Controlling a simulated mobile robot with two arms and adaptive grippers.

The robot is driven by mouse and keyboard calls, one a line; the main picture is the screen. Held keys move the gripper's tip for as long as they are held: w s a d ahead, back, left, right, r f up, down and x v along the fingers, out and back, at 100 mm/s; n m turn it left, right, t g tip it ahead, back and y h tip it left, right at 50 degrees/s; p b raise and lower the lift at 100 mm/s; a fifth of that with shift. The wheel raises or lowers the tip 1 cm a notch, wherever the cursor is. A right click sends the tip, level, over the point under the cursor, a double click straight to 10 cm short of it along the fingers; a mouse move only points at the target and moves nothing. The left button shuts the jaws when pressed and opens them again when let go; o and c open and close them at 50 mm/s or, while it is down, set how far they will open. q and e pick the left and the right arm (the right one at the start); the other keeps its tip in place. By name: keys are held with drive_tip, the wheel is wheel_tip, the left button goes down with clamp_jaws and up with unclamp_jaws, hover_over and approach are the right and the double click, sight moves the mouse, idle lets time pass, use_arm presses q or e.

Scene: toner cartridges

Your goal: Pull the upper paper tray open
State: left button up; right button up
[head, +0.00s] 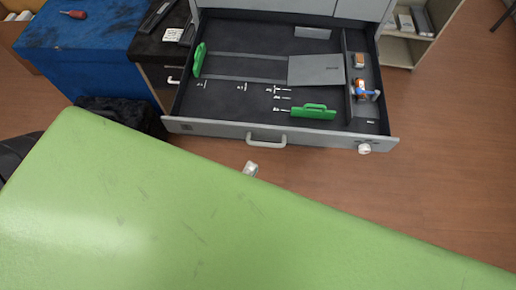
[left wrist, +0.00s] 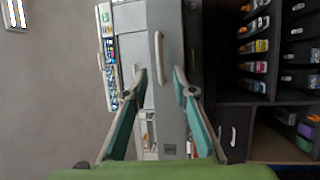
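The paper tray (head: 235,95) is a grey drawer with a dark inside, pulled out of the machine in the head view. Its pale bar handle (head: 266,141) is on the front face and also shows in the left wrist view (left wrist: 159,55). Green paper guides (head: 313,111) stand inside. My left gripper (left wrist: 160,76) is open, its two teal fingers spread on either side of the handle's near end, with no visible grip. In the head view only a pale tip of it (head: 250,168) shows, just in front of the handle; my green arm hides the rest.
A blue cabinet (head: 75,50) and a dark cabinet (head: 158,50) stand left of the tray. A white knob (head: 364,148) is on the tray's right front. Shelves (left wrist: 265,60) of cartridges are at right in the left wrist view. Floor right of the tray is clear.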

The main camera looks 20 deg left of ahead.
use_arm(q)
drive_tip(key=shift+s+a+f, duration=0.1)
drive_tip(key=shift+s+f, duration=0.05)
drive_tip(key=shift+s, duration=0.65)
drive_tip(key=shift+s+a+f, duration=0.1)
drive_tip(key=shift+s, duration=0.65)
drive_tip(key=shift+s+a+f, duration=0.1)
drive_tip(key=shift+s+f, duration=0.05)
drive_tip(key=shift+s, duration=0.65)
wheel_tip(320, 180, down, 27)
drive_tip(key=m+g+h, duration=0.2)
drive_tip(key=m+g, duration=0.6)
drive_tip(key=m, duration=0.3)
drive_tip(key=s+a+f+m+g+y, duration=0.2)
drive_tip(key=s+a+f+g, duration=0.3)
drive_tip(key=f, duration=0.5)
drive_tip(key=s+a+f+m+g+y, duration=0.2)
drive_tip(key=s+a+f+m+g, duration=0.3)
drive_tip(key=s+f, duration=0.5)
drive_tip(key=shift+a+g, duration=0.3)
drive_tip(key=shift+a, duration=0.05)
drive_tip(key=shift+c, duration=0.4)
